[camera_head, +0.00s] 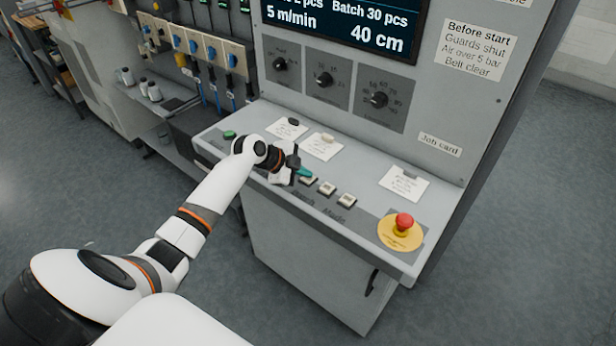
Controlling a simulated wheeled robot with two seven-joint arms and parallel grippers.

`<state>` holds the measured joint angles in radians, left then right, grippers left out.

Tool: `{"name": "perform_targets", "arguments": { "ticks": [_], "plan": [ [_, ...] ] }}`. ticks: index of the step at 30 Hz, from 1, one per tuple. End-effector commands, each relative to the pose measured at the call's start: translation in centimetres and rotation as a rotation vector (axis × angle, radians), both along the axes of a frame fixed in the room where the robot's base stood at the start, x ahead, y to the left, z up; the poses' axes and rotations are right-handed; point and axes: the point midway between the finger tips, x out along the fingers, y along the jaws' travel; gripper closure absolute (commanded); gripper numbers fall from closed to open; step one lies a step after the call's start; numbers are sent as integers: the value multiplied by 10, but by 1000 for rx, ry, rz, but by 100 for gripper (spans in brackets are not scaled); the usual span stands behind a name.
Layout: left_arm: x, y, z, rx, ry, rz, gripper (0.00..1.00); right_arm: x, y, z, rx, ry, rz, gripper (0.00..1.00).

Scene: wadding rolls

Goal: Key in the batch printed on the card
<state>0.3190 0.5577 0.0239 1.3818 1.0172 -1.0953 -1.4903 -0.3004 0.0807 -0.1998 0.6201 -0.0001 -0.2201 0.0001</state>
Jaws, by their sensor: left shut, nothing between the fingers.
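The display (340,22) at the top of the machine reads "Batch 30 pcs", "5 m/min" and "40 cm"; its upper line is cut off. A card (404,184) lies on the sloped panel below the "Job card" label (440,145); its print is too small to read. Two more cards (321,147) (287,130) lie further left. Small pale keys (327,188) (346,200) sit in a row on the panel's front part. My left gripper (303,173) is shut and empty, its tips just over the left end of this row; whether they touch a key is unclear. My right gripper is out of view.
A red mushroom button (403,222) on a yellow base stands at the panel's right end. A green button (229,135) is at the left end. Three rotary knobs (325,80) are on the upright face.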

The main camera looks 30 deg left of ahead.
Motion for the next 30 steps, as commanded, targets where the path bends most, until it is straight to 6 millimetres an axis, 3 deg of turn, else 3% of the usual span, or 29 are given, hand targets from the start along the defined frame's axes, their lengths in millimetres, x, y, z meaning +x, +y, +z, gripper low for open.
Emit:
{"name": "perform_targets", "arguments": {
  "ticks": [25, 30],
  "plan": [
    [0, 0, 17, 1, 2, -1, 100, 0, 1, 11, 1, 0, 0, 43],
    [0, 0, 30, 1, 1, -1, 100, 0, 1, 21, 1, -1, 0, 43]
  ]
}}
